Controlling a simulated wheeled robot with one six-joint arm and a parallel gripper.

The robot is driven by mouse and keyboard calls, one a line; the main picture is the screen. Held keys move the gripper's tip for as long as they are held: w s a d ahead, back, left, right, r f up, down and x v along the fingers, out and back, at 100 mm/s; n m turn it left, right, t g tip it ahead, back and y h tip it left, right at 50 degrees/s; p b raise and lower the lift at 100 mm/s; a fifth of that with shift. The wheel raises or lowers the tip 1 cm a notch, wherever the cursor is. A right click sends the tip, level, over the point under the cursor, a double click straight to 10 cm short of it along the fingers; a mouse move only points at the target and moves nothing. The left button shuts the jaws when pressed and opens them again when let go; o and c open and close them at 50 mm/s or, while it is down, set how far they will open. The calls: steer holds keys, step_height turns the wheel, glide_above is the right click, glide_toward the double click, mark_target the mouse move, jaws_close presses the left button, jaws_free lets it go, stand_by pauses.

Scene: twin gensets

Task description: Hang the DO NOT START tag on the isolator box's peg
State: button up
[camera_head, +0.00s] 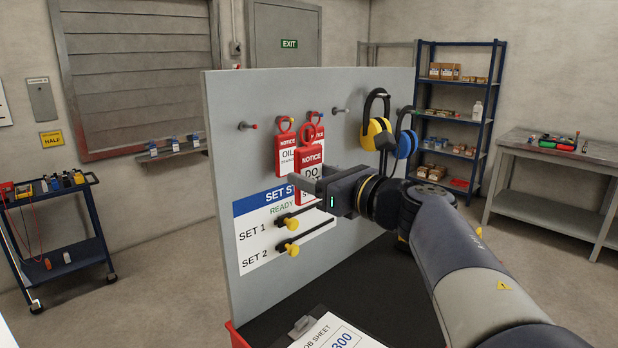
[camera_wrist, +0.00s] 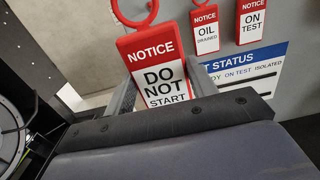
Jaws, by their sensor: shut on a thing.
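The DO NOT START tag (camera_head: 311,163) is a red and white NOTICE tag with a red ring on top. My gripper (camera_head: 318,184) is shut on it in front of the grey board. In the wrist view the tag (camera_wrist: 158,68) sits upright, slightly tilted, between the two fingers of my gripper (camera_wrist: 163,92). Its ring (camera_wrist: 136,14) is partly cut off by the top edge, and no peg shows through it there. I cannot make out the isolator box or its peg in either view.
The OIL DRAINED tag (camera_wrist: 205,30) and ON TEST tag (camera_wrist: 252,22) hang on the grey board (camera_head: 225,100). Yellow ear defenders (camera_head: 373,132) and blue ones (camera_head: 404,144) hang right of them. Yellow-tipped sliders (camera_head: 291,249) project below. A tool cart (camera_head: 60,225) stands left.

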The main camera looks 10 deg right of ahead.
steer(key=shift+r, duration=0.35)
steer(key=shift+s+d, duration=0.1)
steer(key=b+v, duration=0.1)
steer(key=v, duration=0.6)
steer(key=shift+s+d+b, duration=0.2)
steer(key=shift+s+b, duration=0.1)
steer(key=shift+s, duration=0.05)
stand_by(0.5)
steer(key=w+f, duration=0.5)
steer(key=f, duration=0.4)
steer(key=w+f, duration=0.4)
steer(key=f, duration=0.5)
steer(key=shift+a+f+m+t+h, duration=0.15)
steer(key=shift+f+m+t+h, duration=0.4)
steer(key=shift+f, duration=2.9)
steer(key=shift+a+f+m+t+h, duration=0.2)
steer(key=shift+f+m+h, duration=0.65)
steer(key=shift+f, duration=2.55)
steer(key=shift+a+f+m+t+h, duration=0.25)
steer(key=shift+f+h, duration=0.75)
steer(key=shift+f, duration=2.45)
